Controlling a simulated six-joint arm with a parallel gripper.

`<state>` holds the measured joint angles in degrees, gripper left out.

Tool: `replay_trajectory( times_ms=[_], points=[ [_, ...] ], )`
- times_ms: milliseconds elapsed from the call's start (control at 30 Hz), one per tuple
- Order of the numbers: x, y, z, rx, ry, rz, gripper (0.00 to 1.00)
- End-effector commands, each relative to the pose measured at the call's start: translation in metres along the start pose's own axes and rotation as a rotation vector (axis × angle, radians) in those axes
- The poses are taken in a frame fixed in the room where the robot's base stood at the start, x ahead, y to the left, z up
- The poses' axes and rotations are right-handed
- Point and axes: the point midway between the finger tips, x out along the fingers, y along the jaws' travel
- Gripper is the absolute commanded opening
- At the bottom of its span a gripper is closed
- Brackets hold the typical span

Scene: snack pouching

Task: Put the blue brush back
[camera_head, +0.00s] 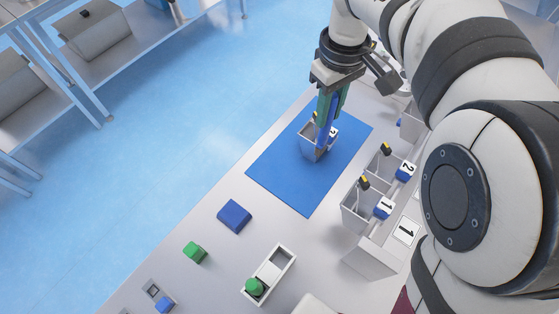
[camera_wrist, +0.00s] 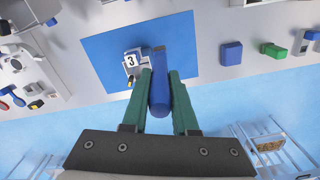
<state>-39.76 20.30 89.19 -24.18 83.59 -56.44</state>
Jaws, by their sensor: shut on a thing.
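My gripper (camera_head: 330,108) is shut on the blue brush (camera_head: 325,122), holding it pointing downward over the blue mat. In the wrist view the brush (camera_wrist: 159,92) lies between the two green fingers of my gripper (camera_wrist: 159,78). A grey container labelled 3 (camera_head: 308,147) stands on the mat, right by the brush's lower end in the head view; whether they touch I cannot tell. In the wrist view the container (camera_wrist: 131,62) shows beside the brush tip, to its left.
Containers labelled 1 (camera_head: 352,213) and 2 (camera_head: 377,165) stand at the right. A white two-slot tray (camera_head: 282,257) has a green piece (camera_head: 255,287) in one slot; its other slot looks empty. A blue block (camera_head: 234,215) and a green block (camera_head: 195,252) lie left of it. The mat (camera_head: 292,189) is clear toward the front.

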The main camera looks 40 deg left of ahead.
Motion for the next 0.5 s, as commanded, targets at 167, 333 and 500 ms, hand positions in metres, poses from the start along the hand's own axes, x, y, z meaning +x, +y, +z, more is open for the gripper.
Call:
replay_trajectory(
  times_ms=[167, 333, 500],
  points=[
    [0.015, -0.024, 0.012, -0.001, 0.001, -0.002, 0.0],
    [0.047, -0.059, -0.026, -0.004, -0.002, -0.003, 0.0],
    [0.071, -0.086, -0.057, 0.0, 0.0, -0.002, 0.0]
  ],
)
